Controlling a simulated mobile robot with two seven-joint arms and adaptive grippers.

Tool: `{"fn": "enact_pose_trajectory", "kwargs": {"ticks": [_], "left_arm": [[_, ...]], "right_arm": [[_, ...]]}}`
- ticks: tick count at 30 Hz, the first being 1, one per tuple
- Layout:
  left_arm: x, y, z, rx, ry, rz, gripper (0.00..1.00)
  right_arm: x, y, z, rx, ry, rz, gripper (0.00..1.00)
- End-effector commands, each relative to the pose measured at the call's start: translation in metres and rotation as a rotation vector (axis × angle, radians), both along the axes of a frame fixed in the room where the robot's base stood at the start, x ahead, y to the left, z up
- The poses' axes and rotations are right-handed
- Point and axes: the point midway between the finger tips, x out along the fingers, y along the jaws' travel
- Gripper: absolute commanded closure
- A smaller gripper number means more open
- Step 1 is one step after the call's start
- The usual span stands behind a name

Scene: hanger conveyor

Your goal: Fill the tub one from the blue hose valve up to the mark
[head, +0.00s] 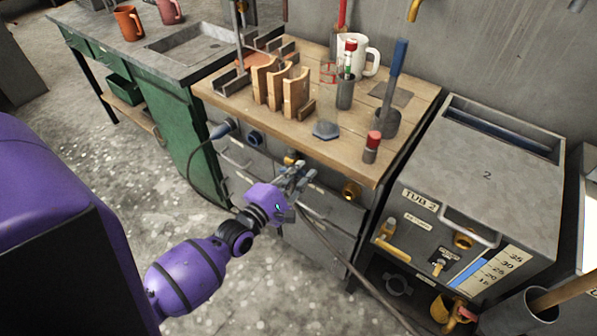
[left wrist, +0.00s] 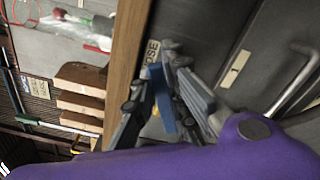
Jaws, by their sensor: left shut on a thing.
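My left gripper (head: 294,178) is at the front of the wooden-topped bench, below its edge. In the left wrist view its fingers (left wrist: 168,108) are closed around a narrow blue piece (left wrist: 163,100), which looks like the blue hose valve's handle. A label reading "HOSE" (left wrist: 153,52) is just beside it. A brass fitting (head: 290,160) shows behind the gripper, and a dark hose (head: 345,262) runs down to the right from there. A tub marked "TUB 2" (head: 490,160) stands to the right. I cannot make out a tub marked one. My right gripper is not in view.
The bench top (head: 225,98) holds wooden blocks (head: 280,85), a white mug (head: 358,55) and tools. Another brass outlet (head: 350,190) is on the bench front. Tub 2's gauge (head: 490,268) has a blue column. Part of another unit (head: 588,215) shows at the right edge. The floor at left is clear.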

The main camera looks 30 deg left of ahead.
Motion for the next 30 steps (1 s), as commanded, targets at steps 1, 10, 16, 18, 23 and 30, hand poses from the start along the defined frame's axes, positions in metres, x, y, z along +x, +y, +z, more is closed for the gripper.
{"fn": "enact_pose_trajectory", "kwargs": {"ticks": [1,10,16,18,23,30], "left_arm": [[0.0,0.0,0.0,0.001,-0.001,0.0,1.0],[0.0,0.0,0.0,0.001,0.0,0.0,0.67],[0.0,0.0,0.0,0.001,0.0,0.0,0.67],[-0.001,0.0,0.0,0.001,0.001,0.0,0.67],[-0.017,0.002,-0.001,0.001,0.002,0.0,0.67],[-0.068,0.006,-0.001,0.002,0.003,0.0,0.67]], "right_arm": [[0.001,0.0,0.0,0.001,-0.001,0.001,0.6],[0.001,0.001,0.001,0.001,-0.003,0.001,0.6],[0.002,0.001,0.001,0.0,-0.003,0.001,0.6],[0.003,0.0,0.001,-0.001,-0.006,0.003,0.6],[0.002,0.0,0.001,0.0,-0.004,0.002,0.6],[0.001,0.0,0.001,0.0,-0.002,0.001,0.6]]}}
